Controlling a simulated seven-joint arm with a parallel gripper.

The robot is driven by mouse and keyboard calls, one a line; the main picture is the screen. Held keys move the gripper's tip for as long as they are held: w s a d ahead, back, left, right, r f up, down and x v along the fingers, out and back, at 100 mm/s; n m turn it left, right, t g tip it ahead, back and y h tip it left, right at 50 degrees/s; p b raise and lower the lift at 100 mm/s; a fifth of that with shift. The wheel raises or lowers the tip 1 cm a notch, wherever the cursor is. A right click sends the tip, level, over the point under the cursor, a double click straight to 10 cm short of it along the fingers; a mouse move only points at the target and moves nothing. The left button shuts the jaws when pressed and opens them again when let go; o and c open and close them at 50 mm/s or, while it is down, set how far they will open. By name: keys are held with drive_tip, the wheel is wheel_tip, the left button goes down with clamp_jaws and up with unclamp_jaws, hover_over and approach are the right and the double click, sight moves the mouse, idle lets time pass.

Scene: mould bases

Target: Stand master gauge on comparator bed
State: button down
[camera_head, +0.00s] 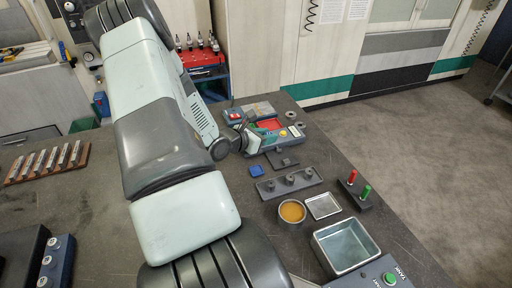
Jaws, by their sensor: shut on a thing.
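My gripper (262,138) is at the far end of my arm, low over the back right part of the dark bench. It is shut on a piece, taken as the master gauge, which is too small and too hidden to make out. I cannot tell whether the piece touches anything below. A dark plate with a small raised part (282,159) lies just in front of the gripper.
Red and green handles (359,188) stand to the right.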

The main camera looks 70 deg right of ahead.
sight(279, 158)
drive_tip(key=s+d+f+m+g+y, duration=0.1)
drive_tip(key=m+g, duration=0.1)
drive_tip(key=s+d+f+m+g+y, duration=0.1)
drive_tip(key=d+m+g+y, duration=0.1)
drive_tip(key=s+d+f+m+g+y, duration=0.1)
drive_tip(key=d+m, duration=0.1)
drive_tip(key=shift+s+d+f+g+y, duration=0.15)
drive_tip(key=shift+f+g+y, duration=0.15)
drive_tip(key=shift+g+y, duration=0.1)
drive_tip(key=shift+f, duration=3.05)
drive_tip(key=c, duration=0.7)
unclamp_jaws()
drive_tip(key=shift+f, duration=0.1)
drive_tip(key=shift+c, duration=0.2)
drive_tip(key=shift+s, duration=0.1)
drive_tip(key=shift+a+f, duration=0.1)
drive_tip(key=shift+a, duration=0.1)
drive_tip(key=shift+m, duration=0.3)
